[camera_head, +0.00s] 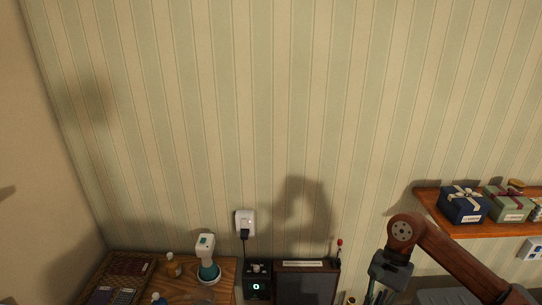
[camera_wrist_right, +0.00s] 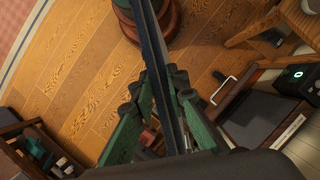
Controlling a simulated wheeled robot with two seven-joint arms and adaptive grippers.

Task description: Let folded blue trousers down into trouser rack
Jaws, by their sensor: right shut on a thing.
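My right gripper (camera_wrist_right: 163,82) shows its green fingers in the right wrist view, closed from both sides on a thin, dark blue strip. This strip looks like the folded blue trousers (camera_wrist_right: 155,45), seen nearly edge-on and running up past the fingertips to the top edge. In the head view my right arm comes in from the right, and its gripper (camera_head: 373,291) is cut off by the bottom edge. A dark, low unit with a pale label and a handle (camera_wrist_right: 258,118) is right of the fingers; I cannot tell whether it is the trouser rack. My left gripper is not in view.
Gift boxes (camera_head: 463,204) stand on a right-hand wall shelf (camera_head: 460,229). A plugged socket (camera_head: 245,223) is on the striped wall. Wooden floor (camera_wrist_right: 85,80) is open left of the trousers.

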